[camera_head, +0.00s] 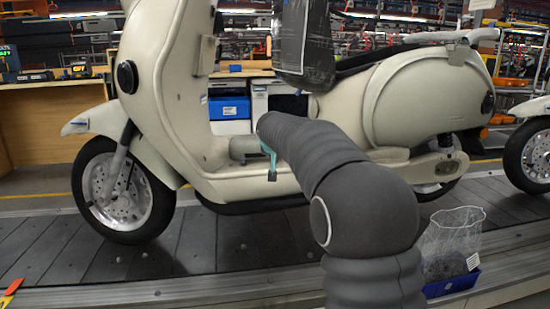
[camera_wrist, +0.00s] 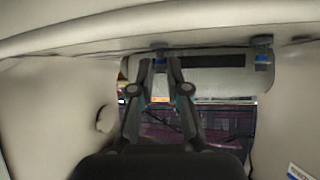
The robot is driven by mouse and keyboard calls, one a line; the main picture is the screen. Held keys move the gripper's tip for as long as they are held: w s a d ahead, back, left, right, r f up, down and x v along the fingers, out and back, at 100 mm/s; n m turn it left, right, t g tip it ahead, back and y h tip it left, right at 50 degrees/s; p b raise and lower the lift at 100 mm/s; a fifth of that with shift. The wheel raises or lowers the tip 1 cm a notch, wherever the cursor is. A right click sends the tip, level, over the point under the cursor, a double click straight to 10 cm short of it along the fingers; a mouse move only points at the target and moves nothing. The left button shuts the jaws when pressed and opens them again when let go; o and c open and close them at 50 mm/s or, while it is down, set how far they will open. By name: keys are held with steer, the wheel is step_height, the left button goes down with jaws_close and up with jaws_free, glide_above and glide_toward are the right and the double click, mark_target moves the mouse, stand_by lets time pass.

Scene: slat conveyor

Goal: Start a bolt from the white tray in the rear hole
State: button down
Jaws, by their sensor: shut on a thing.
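In the wrist view my gripper (camera_wrist: 161,62) reaches up to the underside of a cream body panel (camera_wrist: 70,40). Its two fingertips are close together on a small bolt (camera_wrist: 159,48), largely hidden between them. The bolt's upper end is at or very near the panel's lower edge; whether it is in a hole I cannot tell. A second small dark and blue fitting (camera_wrist: 262,48) hangs at the same edge, to the right. In the head view my arm reaches to the cream scooter (camera_head: 165,80) and hides most of the gripper. I cannot make out the white tray.
The scooter stands on the slat conveyor (camera_head: 60,250). Cream walls stand left and right of my gripper in the wrist view. Another scooter's wheel (camera_head: 535,155) is at the right edge.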

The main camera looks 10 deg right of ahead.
steer(key=shift+w+a+f+m+g+h+b, duration=0.15)
steer(key=shift+f+m+h+b, duration=0.2)
steer(key=shift+b, duration=0.35)
steer(key=shift+s+a+f+m+g+h+b, duration=0.15)
steer(key=shift+m+h+b, duration=0.3)
steer(key=shift+b, duration=0.25)
steer(key=shift+r+m+h, duration=0.15)
steer(key=shift+m+h, duration=0.15)
steer(key=shift+m, duration=0.1)
steer(key=shift+w+b, duration=0.1)
steer(key=shift+b, duration=0.25)
steer(key=shift+w+a+m+g+h, duration=0.1)
steer(key=shift+a+m+g+h, duration=0.1)
steer(key=shift+m+g+h, duration=0.6)
steer(key=shift+m+h, duration=0.4)
steer(key=shift+m, duration=0.2)
steer(key=shift+r+p, duration=0.1)
steer(key=shift+p, duration=0.35)
steer(key=shift+w+m+g+h+p, duration=0.1)
steer(key=shift+m+g+h+p, duration=0.3)
steer(key=shift+m+h, duration=0.15)
steer(key=shift+a, duration=0.1)
